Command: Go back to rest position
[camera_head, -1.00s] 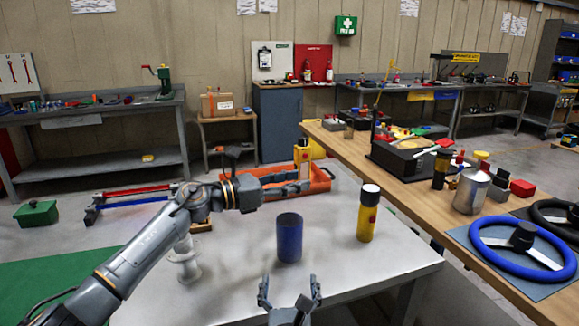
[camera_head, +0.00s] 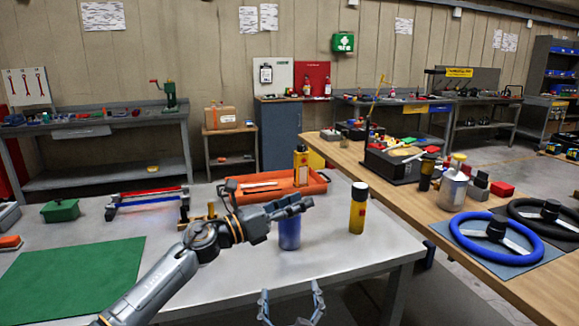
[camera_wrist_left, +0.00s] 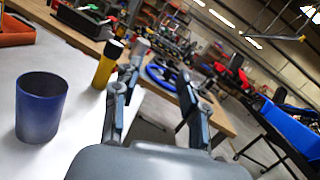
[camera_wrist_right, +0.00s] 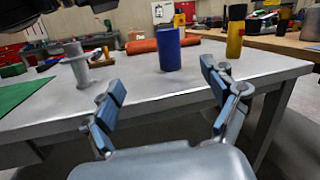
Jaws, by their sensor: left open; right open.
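My left gripper (camera_head: 296,206) is open and empty above the grey table (camera_head: 340,245). In the head view it overlaps the top of a blue cup (camera_head: 289,236). In the left wrist view the cup (camera_wrist_left: 40,108) stands upright, apart from and left of the open fingers (camera_wrist_left: 156,88). My right gripper (camera_head: 291,300) is open and empty, low in front of the table's near edge. The right wrist view shows its spread fingers (camera_wrist_right: 163,88) with nothing between them; the cup (camera_wrist_right: 168,50) stands beyond.
An orange tray (camera_head: 315,184) lies behind. A pale spool-like stand (camera_wrist_right: 75,62) stands on the table's left. A wooden bench (camera_head: 415,215) with steering wheels runs along the right.

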